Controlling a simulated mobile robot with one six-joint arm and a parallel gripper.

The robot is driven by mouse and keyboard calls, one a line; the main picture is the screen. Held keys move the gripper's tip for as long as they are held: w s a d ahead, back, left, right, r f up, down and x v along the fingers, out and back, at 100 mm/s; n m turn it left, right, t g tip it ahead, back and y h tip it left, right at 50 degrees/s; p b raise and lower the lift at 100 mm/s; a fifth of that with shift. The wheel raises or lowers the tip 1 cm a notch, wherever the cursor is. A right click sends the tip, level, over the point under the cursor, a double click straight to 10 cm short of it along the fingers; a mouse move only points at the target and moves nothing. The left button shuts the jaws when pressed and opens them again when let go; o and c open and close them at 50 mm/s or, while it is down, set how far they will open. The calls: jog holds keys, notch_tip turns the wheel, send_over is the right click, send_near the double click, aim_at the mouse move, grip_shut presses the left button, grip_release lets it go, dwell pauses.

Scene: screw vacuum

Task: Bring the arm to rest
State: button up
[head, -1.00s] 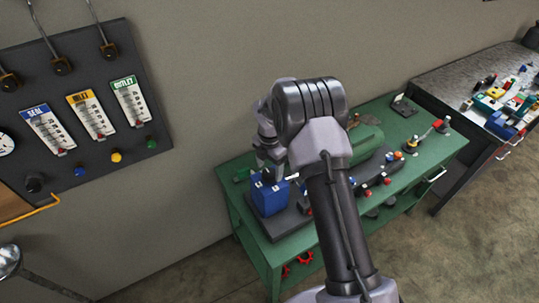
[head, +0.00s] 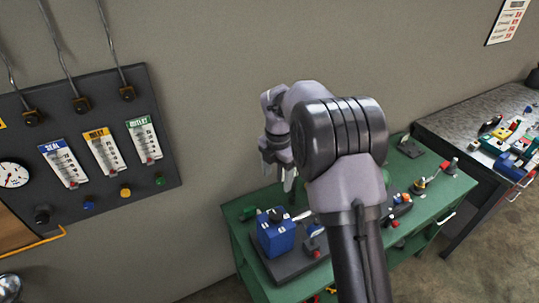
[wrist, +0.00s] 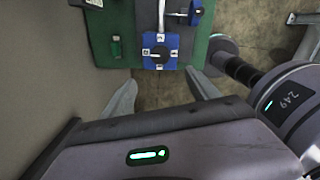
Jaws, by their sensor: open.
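My gripper (head: 285,178) hangs above the back left part of the green bench in the head view, fingers pointing down. In the wrist view its two fingers (wrist: 163,95) are spread apart with nothing between them, so it is open and empty. A blue box with a black knob (head: 276,236) stands on a dark base on the bench, below and a little left of the gripper. The blue box also shows at the top of the wrist view (wrist: 160,58), beyond the fingers and apart from them. My arm hides much of the bench's middle.
The green bench (head: 455,190) carries small fittings at its right. A grey table (head: 455,128) with colourful parts stands at the far right. A dark panel with gauges and coloured knobs (head: 110,190) is on the left wall. The wall space above the bench is free.

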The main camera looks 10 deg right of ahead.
jog(key=s+a+r+m+t+y+b, duration=0.1)
jog(key=s+m+b, duration=0.6)
jog(key=s+a+r+m+t+b, duration=0.1)
jog(key=s+m+t+b, duration=0.1)
jog(key=s+m+b, duration=0.5)
jog(key=s+f+m+t+b, duration=0.1)
jog(key=s+f+m+b, duration=0.4)
jog(key=s+m, duration=0.2)
jog(key=s+a+f+m+t+y+b, duration=0.1)
jog(key=s+f+m+b, duration=0.4)
jog(key=s+m, duration=0.3)
jog(key=s, duration=0.4)
jog(key=shift+t+b, duration=0.4)
jog(key=shift+a, duration=0.1)
